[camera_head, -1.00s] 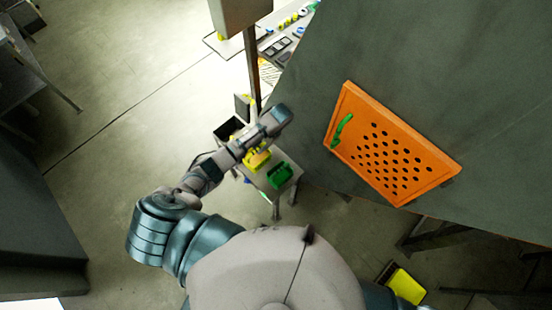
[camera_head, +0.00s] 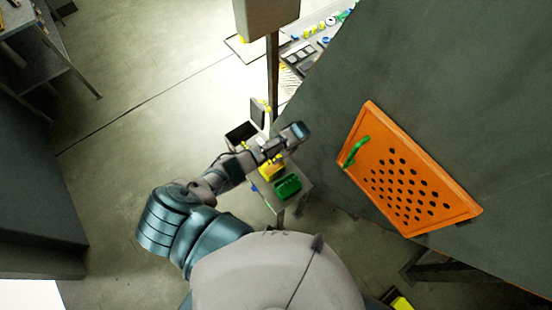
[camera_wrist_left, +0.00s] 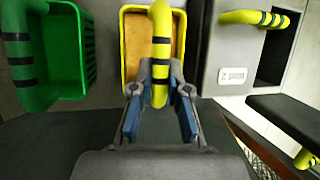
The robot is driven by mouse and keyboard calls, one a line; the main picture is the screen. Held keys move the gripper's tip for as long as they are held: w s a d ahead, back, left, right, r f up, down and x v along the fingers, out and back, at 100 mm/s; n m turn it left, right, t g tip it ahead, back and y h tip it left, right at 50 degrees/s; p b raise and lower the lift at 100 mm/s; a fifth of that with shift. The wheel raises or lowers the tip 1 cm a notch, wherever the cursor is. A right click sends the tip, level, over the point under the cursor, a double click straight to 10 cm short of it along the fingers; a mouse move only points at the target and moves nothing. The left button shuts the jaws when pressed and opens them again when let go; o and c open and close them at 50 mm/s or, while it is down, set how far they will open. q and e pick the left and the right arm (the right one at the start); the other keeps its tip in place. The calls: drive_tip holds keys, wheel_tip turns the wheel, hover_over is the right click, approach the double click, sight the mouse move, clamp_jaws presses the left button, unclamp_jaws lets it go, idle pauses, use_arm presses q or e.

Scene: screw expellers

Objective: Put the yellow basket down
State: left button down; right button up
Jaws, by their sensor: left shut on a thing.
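The yellow basket (camera_head: 271,173) shows under my left gripper (camera_head: 283,148) in the head view, over a small table (camera_head: 299,200). In the left wrist view, my left gripper (camera_wrist_left: 160,90) is shut on the handle of the yellow basket (camera_wrist_left: 134,47), with one blue-padded finger on each side of the black-banded bar. The basket has a tan inside. Its underside is hidden, so I cannot tell whether it touches the table. My right gripper is not in view.
A green basket (camera_head: 287,187) stands beside the yellow one, and it also shows in the left wrist view (camera_wrist_left: 66,50). A dark open box (camera_head: 241,133) is behind. An orange perforated panel (camera_head: 408,180) on a large grey machine is at right. Open floor lies left.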

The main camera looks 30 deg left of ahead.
use_arm(q)
drive_tip(key=shift+s, duration=0.1)
drive_tip(key=c, duration=1.2)
unclamp_jaws()
drive_tip(key=shift+o, duration=0.2)
drive_tip(key=shift+r, duration=0.1)
drive_tip(key=v, duration=0.7)
drive_tip(key=shift+r+p, duration=0.2)
drive_tip(key=shift+p, duration=0.25)
drive_tip(key=shift+d, duration=0.1)
